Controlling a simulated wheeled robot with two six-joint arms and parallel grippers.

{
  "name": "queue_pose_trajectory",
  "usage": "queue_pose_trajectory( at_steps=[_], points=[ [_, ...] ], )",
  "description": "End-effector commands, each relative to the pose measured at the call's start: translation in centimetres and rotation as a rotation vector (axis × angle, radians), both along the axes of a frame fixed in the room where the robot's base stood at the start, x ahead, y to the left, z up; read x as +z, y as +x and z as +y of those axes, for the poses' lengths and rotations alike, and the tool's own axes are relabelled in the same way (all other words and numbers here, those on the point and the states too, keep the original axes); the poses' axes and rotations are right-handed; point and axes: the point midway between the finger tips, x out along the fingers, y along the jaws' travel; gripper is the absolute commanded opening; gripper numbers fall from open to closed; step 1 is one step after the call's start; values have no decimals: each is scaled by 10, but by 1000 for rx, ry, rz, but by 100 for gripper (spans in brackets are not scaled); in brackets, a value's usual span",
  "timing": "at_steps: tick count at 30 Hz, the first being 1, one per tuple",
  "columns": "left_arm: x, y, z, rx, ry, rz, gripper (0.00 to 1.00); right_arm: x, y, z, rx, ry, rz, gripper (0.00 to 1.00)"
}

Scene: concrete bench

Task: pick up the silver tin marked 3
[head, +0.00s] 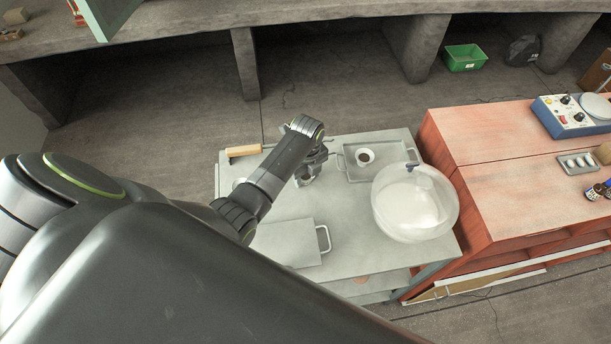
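I cannot make out a silver tin marked 3, and no number is readable in the head view. My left gripper (308,172) points down over the grey metal table (345,225), near its middle. Something small and greyish shows at its fingertips, but I cannot tell whether it is part of the gripper or a separate thing. The fingers are too small and shaded to show whether they are open or shut. My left arm hides part of the table. My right gripper is not in view.
A clear dome (413,208) stands at the table's right. Behind it is a tray (393,152) holding a small round white thing (365,156). A flat grey panel with a handle (290,240) lies in front. A wooden handle (243,150) lies at the back left. A red cabinet (500,190) adjoins the right.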

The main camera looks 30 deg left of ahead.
Motion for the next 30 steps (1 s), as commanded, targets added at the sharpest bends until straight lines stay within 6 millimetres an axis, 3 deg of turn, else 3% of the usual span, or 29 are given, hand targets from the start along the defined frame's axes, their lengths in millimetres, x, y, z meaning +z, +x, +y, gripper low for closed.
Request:
queue_pose_trajectory(
  at_steps=[1, 4, 14, 30],
  points=[
    [0, 0, 0, 0, 0, 0, 39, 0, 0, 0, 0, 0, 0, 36],
    [0, 0, 0, 0, 0, 0, 26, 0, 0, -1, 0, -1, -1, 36],
    [7, 1, 0, 0, 0, -2, 26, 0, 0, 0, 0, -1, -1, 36],
    [89, 2, 0, 0, 0, -4, 26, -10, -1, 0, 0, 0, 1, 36]
  ],
)
